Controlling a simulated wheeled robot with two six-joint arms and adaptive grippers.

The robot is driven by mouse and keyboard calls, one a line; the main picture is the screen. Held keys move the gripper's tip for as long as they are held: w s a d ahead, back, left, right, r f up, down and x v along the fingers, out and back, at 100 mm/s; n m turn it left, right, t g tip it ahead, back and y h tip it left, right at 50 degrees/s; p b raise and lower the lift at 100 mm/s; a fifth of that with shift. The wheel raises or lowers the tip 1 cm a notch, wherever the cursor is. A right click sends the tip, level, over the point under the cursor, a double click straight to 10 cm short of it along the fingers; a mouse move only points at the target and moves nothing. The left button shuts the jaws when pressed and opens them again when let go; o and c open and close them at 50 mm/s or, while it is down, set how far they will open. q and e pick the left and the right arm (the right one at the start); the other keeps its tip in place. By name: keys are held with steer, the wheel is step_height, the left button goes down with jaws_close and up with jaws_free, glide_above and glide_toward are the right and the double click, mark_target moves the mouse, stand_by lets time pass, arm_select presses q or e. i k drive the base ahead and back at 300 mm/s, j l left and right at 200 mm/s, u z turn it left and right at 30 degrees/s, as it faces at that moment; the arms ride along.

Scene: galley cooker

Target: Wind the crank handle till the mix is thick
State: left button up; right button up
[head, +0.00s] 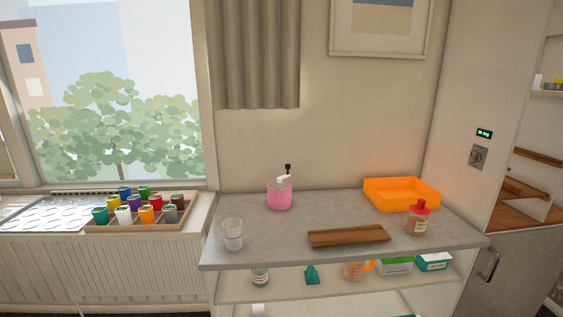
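A pink, jar-like container (279,196) stands upright at the back left of the grey counter (279,236). On its top is a white crank handle (284,178) with a black knob (288,168) that sticks up to the right. The level and thickness of the mix inside cannot be told from here. Neither of my grippers shows in the head view, and nothing touches the container or its crank.
On the counter are a clear cup (233,235), a brown wooden board (349,237), a red-capped bottle (418,221) and an orange tray (401,194). Shelves below hold several items. A box of coloured pots (141,208) sits left. The counter's middle is clear.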

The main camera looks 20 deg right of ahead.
mark_target(287, 165)
steer(key=i+j, duration=0.15)
steer(key=i, duration=0.95)
